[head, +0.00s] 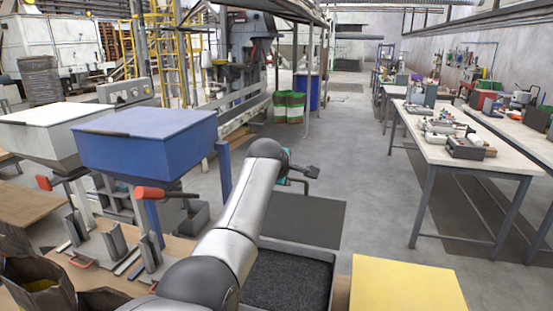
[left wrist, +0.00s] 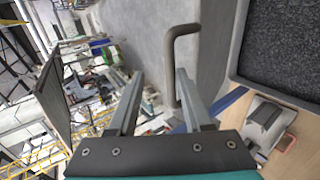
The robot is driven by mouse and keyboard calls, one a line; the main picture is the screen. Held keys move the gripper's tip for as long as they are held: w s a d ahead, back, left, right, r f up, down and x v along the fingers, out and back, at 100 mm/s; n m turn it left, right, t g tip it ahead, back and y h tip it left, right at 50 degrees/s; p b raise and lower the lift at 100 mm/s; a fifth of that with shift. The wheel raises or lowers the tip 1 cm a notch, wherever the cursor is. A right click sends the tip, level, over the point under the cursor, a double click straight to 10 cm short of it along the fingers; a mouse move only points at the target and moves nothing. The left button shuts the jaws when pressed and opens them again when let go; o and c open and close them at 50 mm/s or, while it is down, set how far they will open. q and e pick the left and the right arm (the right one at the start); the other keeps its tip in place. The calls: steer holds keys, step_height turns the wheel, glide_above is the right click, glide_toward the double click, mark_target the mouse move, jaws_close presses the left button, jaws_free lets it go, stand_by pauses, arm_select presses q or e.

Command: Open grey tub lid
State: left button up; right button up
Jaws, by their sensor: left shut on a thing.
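The grey tub (head: 246,290), filled with dark pellets, is uncovered at the bottom centre of the head view. Its dark grey lid (head: 305,220) stands raised at the tub's far edge. My left gripper (head: 300,180) is at the lid's upper left part in the head view. In the left wrist view, my left gripper (left wrist: 158,95) is shut on the lid's dark bent handle (left wrist: 171,60). The lid's surface (left wrist: 220,45) lies beside the handle, and the tub (left wrist: 236,58) shows at the right. My right gripper is out of view.
A yellow panel (head: 400,288) lies right of the tub. A blue hopper (head: 150,140) and a white hopper (head: 45,135) stand at the left above a wooden bench. A workbench (head: 480,165) is at the right. Floor beyond the lid looks clear.

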arm_select(q)
steer(key=v, duration=1.2)
steer(key=shift+s, duration=0.15)
stand_by(0.4)
